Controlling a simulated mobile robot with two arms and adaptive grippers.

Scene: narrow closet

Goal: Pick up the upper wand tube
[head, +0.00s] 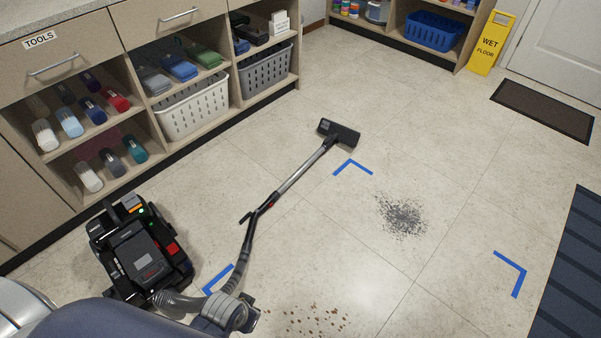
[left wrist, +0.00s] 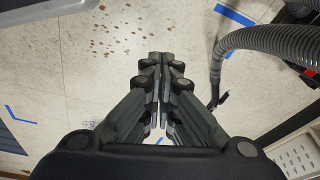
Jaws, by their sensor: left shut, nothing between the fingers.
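A black and grey vacuum wand lies on the floor in the head view, with its silver tube (head: 300,173) running from a dark handle (head: 258,211) up to a black floor head (head: 339,132). I cannot clearly tell where the upper tube ends and the lower one begins. A ribbed grey hose (head: 243,262) joins the handle; it also shows in the left wrist view (left wrist: 265,37). My left gripper (left wrist: 162,58) is shut and empty above the floor, apart from the wand. In the left wrist view, part of the dark handle (left wrist: 216,100) shows right of the fingers. My right gripper is out of view.
The vacuum body (head: 138,256) stands at the lower left. Open shelves with baskets (head: 192,106) line the left. Dark debris (head: 403,216) and brown crumbs (head: 313,320) lie on the floor among blue tape corners. A striped mat (head: 568,280) is at right.

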